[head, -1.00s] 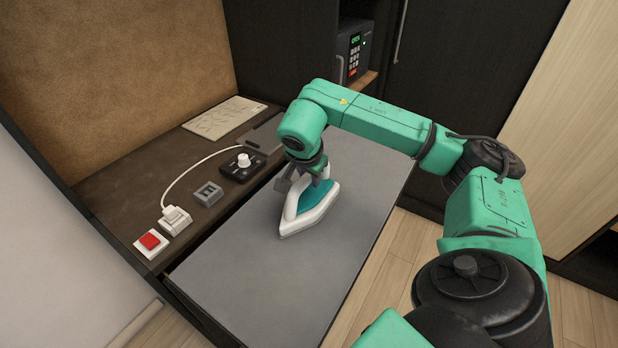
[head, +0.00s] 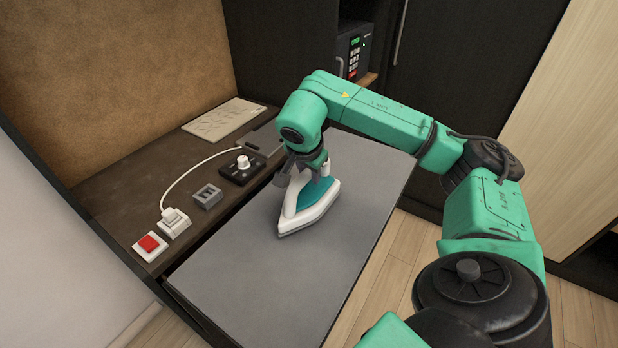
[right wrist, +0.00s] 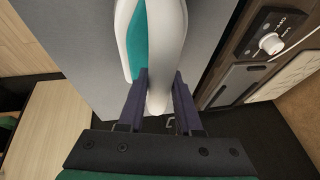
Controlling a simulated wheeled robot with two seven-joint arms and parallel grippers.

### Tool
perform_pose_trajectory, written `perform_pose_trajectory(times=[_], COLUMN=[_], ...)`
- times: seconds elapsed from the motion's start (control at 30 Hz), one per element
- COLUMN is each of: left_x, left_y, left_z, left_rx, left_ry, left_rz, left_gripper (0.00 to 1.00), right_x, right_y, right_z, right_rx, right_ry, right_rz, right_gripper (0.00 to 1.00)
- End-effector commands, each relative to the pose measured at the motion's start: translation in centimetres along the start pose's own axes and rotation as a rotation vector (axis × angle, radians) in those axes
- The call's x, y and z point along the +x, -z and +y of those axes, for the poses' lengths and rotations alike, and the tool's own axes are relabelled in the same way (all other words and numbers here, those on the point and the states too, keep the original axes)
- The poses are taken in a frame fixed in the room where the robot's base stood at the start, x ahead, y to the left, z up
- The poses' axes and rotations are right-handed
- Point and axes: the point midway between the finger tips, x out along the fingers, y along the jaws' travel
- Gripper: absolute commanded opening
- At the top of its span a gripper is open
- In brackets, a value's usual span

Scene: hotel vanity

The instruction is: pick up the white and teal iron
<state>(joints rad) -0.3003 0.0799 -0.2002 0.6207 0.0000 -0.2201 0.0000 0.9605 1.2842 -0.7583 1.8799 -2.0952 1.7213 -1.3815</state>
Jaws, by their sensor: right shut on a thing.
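The white and teal iron (head: 309,207) is at the grey board (head: 270,278), its pointed end toward the lower left in the head view. I cannot tell whether its sole touches the board. My right gripper (head: 303,179) comes down from above and is shut on the iron's white handle. In the right wrist view the iron (right wrist: 150,45) shows between the two dark fingers of the gripper (right wrist: 158,98). My left gripper is not in view.
Left of the board, a dark counter holds a red button (head: 149,243), a white plug (head: 174,222) with a cord, a grey switch (head: 207,196), a black dial box (head: 242,166) and a pale sheet (head: 224,119). A safe (head: 353,55) stands at the back. The board's near part is clear.

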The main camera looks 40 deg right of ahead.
Motion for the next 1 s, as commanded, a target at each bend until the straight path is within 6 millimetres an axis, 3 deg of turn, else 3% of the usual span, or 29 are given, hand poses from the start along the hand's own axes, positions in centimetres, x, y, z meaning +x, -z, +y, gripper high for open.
perform_pose_trajectory(times=[0.17,0.33,0.4,0.5,0.63,1.0], left_x=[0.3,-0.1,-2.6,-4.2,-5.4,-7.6], left_y=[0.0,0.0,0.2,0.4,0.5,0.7], left_z=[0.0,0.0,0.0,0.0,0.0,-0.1], left_rx=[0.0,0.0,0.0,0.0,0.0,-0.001], left_ry=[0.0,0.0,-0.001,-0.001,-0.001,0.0], left_rz=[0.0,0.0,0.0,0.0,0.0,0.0], left_gripper=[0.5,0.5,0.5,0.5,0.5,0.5], right_x=[-3.9,-9.5,-12.5,-14.7,-16.3,-18.4], right_y=[1.6,3.9,5.2,6.1,6.8,7.6], right_z=[-1.0,-2.2,-2.8,-3.2,-3.6,-4.0], right_rx=[0.004,0.004,0.004,0.003,0.002,0.001], right_ry=[0.012,0.013,0.01,0.008,0.006,0.004], right_rz=[0.001,-0.001,0.003,0.002,0.001,0.0], right_gripper=[0.0,0.0,0.0,0.0,0.0,0.0])
